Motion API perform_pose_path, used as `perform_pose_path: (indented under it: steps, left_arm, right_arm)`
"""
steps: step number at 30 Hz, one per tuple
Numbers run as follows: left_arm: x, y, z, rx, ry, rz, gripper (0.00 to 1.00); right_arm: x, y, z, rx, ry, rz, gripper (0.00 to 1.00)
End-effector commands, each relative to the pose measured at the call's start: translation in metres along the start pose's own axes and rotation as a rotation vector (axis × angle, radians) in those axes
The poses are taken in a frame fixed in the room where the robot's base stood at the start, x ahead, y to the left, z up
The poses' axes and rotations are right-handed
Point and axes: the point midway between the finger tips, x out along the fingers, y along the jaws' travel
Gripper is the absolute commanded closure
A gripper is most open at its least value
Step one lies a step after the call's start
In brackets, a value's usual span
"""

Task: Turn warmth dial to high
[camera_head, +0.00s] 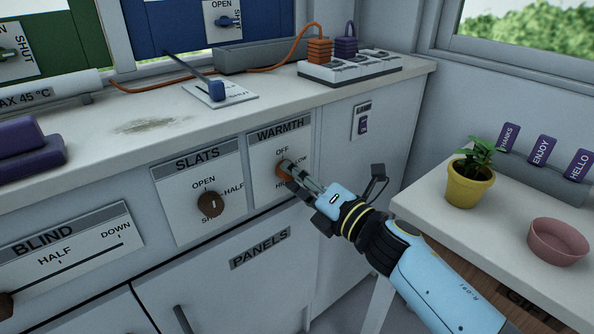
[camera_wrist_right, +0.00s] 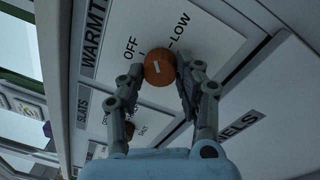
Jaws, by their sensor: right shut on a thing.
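The orange warmth dial (camera_head: 281,171) sits on the white panel under the WARMTH label, on the front of the counter. My right gripper (camera_head: 291,172) reaches it from the lower right and is shut on it, with its fingers covering part of it. In the right wrist view the dial (camera_wrist_right: 159,64) lies between the two fingertips (camera_wrist_right: 163,75). A white mark shows on its face. The words OFF and LOW show beside it; HIGH is largely hidden behind the gripper in the head view. I cannot tell for certain which word the mark points at. My left gripper is not in view.
The brown slats dial (camera_head: 210,204) is on the panel to the left. The blind slider panel (camera_head: 70,247) is farther left. A side table at right holds a yellow pot with a plant (camera_head: 470,183) and a pink bowl (camera_head: 558,242). A power strip (camera_head: 350,68) lies on the counter.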

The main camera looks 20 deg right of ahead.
Motion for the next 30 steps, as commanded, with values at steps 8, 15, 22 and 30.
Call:
perform_pose_path:
  steps: [8,15,22,30]
  left_arm:
    - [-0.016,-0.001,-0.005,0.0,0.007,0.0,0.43]
    - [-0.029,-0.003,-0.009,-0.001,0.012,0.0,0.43]
    - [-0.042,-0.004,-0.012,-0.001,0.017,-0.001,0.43]
    - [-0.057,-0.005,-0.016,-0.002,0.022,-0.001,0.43]
  right_arm:
    - [0.0,0.001,0.001,0.263,-0.014,0.001,0.98]
    - [0.0,0.001,0.0,0.491,-0.026,0.002,0.98]
    - [0.0,0.002,0.0,0.709,-0.038,0.006,0.98]
    - [0.0,0.001,-0.001,0.965,-0.051,0.007,0.98]
